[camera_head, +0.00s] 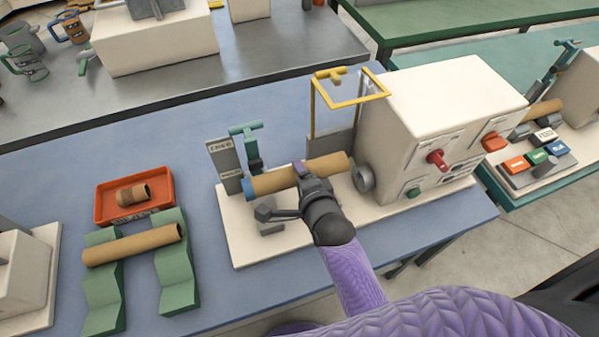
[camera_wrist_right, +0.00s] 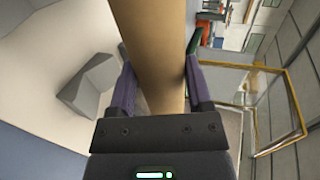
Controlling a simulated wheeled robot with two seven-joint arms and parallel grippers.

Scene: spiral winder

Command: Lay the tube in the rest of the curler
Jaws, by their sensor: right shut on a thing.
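A brown cardboard tube (camera_head: 318,166) with a blue left end is held by my right gripper (camera_head: 313,188) over the base plate of the curler (camera_head: 425,125). In the right wrist view the tube (camera_wrist_right: 155,50) runs between the two fingers of the gripper (camera_wrist_right: 155,95), which are closed on it. The tube's right end is near the grey round chuck (camera_head: 362,179) on the curler's body. A grey block with angled faces, possibly the rest (camera_head: 267,211), stands below the tube; it also shows apart from the tube in the right wrist view (camera_wrist_right: 88,82). My left gripper is not in view.
A yellow frame guard (camera_head: 345,103) stands up beside the curler. A green clamp post (camera_head: 250,145) and a grey sign plate (camera_head: 224,160) stand near the tube's left end. Another brown tube (camera_head: 132,245) lies on green supports (camera_head: 178,275), with a red tray (camera_head: 105,205) behind.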

